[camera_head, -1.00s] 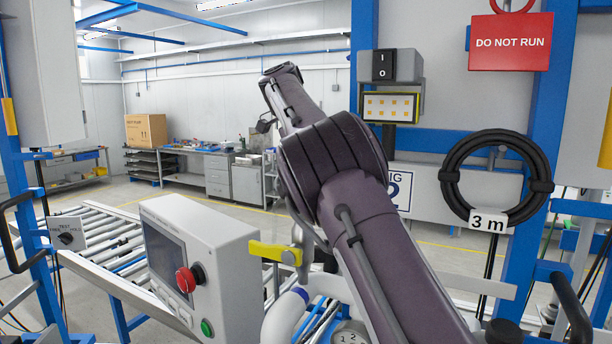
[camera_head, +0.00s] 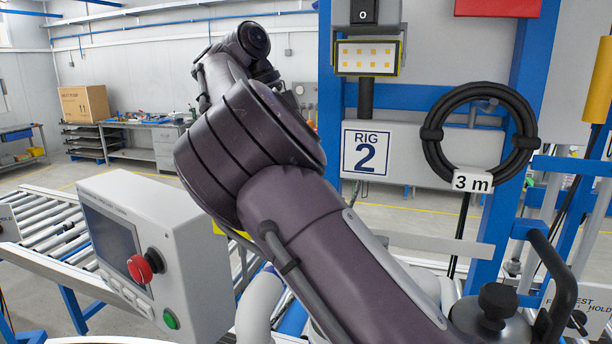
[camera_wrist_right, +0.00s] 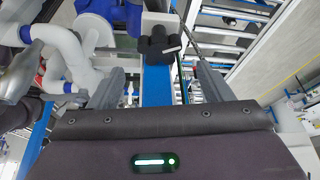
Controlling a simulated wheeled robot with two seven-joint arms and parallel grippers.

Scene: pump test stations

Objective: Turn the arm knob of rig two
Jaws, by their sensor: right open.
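The rig 2 sign (camera_head: 366,152) is on a pale panel behind my right arm. A plate with a black knob (camera_head: 577,320), marked TEST and HOLD, is at the lower right, partly behind a black handle. No knob marked arm can be read. In the right wrist view my right gripper (camera_wrist_right: 160,78) is open and empty. A dark lobed part (camera_wrist_right: 159,44) with a white strip, on a pale block, shows beyond and between its fingers, apart from them. I cannot tell if it is a knob. My left gripper is not in view.
A control box (camera_head: 150,255) with a screen, red button and green button stands left of my arm. A black hose coil (camera_head: 480,135) marked 3 m hangs on the right. A dark-topped metal part (camera_head: 493,308) is at lower right. White and blue pipes (camera_wrist_right: 75,45) are close left of the gripper.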

